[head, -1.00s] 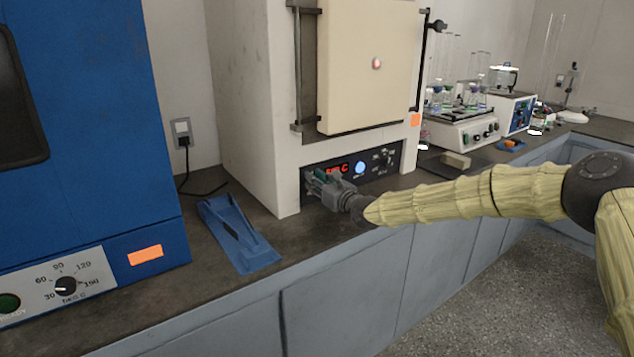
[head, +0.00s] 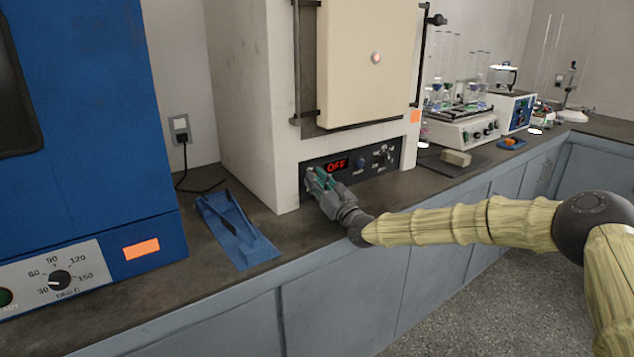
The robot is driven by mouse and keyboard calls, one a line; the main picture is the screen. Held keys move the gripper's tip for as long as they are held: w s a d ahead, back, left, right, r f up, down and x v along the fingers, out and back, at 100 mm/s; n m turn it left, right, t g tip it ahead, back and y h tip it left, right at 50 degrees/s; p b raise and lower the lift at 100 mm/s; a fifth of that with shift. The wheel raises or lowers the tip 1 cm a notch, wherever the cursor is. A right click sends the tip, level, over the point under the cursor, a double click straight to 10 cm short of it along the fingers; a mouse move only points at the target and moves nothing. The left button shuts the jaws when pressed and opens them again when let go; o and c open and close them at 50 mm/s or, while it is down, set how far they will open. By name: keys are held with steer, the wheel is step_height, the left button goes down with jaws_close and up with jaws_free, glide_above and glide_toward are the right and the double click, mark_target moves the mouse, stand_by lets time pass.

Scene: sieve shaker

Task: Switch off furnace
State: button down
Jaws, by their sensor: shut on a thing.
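The furnace (head: 250,105) is a tall cream cabinet on the bench, with its door (head: 365,65) shut. Its dark control panel (head: 352,166) lies below the door. Knobs (head: 383,154) sit on the panel's right part. My gripper (head: 312,180) is at the lower left end of the panel, shut. It covers that corner, so what lies between its fingers is hidden. I cannot tell whether it touches the panel.
A blue oven (head: 90,130) with a dial (head: 60,281) stands at the left. A blue tray-like holder (head: 235,232) lies on the bench between it and the furnace. A shaker with glassware (head: 462,130) and a small pale block (head: 456,158) are to the right.

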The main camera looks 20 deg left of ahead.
steer(key=c, duration=1.2)
jaws_free()
steer(key=shift+c, duration=0.2)
steer(key=shift+s+d+f, duration=0.2)
steer(key=shift+s+d, duration=0.15)
steer(key=shift+d, duration=0.25)
steer(key=s+d, duration=0.2)
steer(key=d, duration=0.1)
steer(key=s+d, duration=0.3)
steer(key=d, duration=0.1)
steer(key=s+d, duration=0.3)
steer(key=shift+s+d+f, duration=0.2)
steer(key=shift+s+d, duration=0.05)
steer(key=shift+d, duration=0.05)
